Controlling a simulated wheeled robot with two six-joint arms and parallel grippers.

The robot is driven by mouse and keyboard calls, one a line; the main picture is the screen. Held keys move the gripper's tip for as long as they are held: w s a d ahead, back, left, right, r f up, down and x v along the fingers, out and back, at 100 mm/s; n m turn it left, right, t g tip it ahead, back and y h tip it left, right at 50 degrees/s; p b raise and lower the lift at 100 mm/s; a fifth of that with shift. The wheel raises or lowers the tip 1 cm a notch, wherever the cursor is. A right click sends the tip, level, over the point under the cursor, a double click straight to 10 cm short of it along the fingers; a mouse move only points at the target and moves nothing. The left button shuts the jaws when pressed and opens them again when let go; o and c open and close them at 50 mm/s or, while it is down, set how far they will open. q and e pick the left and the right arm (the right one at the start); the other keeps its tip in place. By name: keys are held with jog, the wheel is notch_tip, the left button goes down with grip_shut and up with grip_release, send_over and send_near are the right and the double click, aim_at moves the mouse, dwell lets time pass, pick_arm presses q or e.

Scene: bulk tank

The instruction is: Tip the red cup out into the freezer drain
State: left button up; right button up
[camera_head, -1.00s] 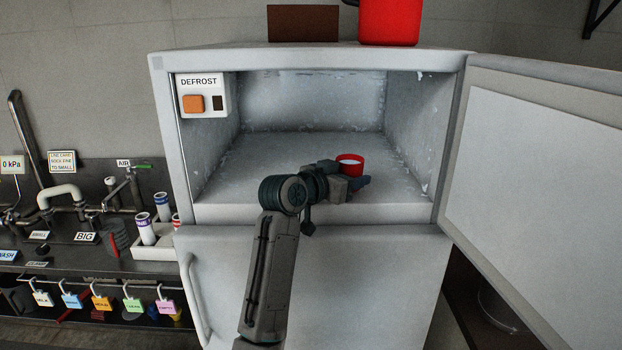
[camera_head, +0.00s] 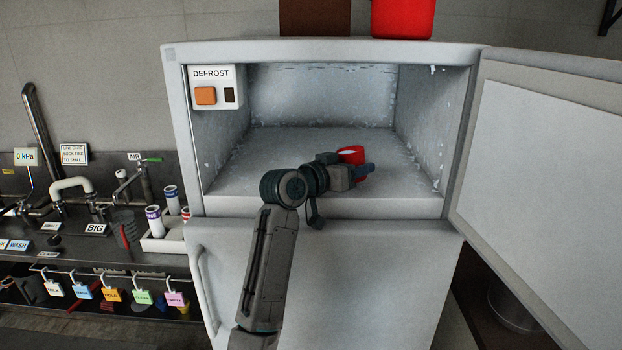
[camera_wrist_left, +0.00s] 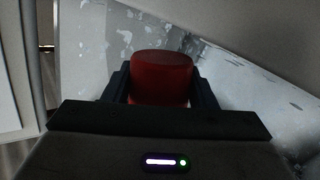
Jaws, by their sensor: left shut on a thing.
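The red cup (camera_head: 351,153) is in my left gripper (camera_head: 350,166), inside the open freezer compartment (camera_head: 280,170) and over its floor. The cup leans, its rim toward the upper left, with something white showing inside. In the left wrist view the cup (camera_wrist_left: 161,78) sits between the two dark fingers, and the gripper (camera_wrist_left: 161,88) is shut on it. I cannot tell whether the cup touches the freezer floor. No drain can be made out. My right gripper is not in view.
The freezer door (camera_head: 545,150) stands open on the right. A DEFROST panel (camera_head: 214,88) with an orange button is at the compartment's upper left. A red container (camera_head: 403,17) and brown box (camera_head: 316,17) stand on top. A sink counter (camera_head: 100,255) is at left.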

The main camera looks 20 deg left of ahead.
pick_arm(q)
jog(key=shift+a, duration=0.25)
jog(key=shift+w+f+n+b, duration=0.1)
jog(key=shift+f+n+b, duration=0.05)
jog(key=shift+n+b, duration=0.2)
jog(key=shift+a, duration=0.2)
jog(key=shift+w+a+r+n, duration=0.1)
jog(key=shift+r+n, duration=0.2)
jog(key=shift+n, duration=0.15)
jog(key=shift+a+r+t, duration=0.2)
jog(key=shift+r+t, duration=0.1)
jog(key=shift+w+r+n, duration=0.1)
jog(key=shift+r+n, duration=0.05)
jog(key=shift+n, duration=0.15)
jog(key=shift+s+a+r, duration=0.2)
jog(key=shift+s+r, duration=0.05)
jog(key=shift+r, duration=0.05)
jog(key=shift+w+n+p, duration=0.3)
jog(key=shift+n, duration=0.1)
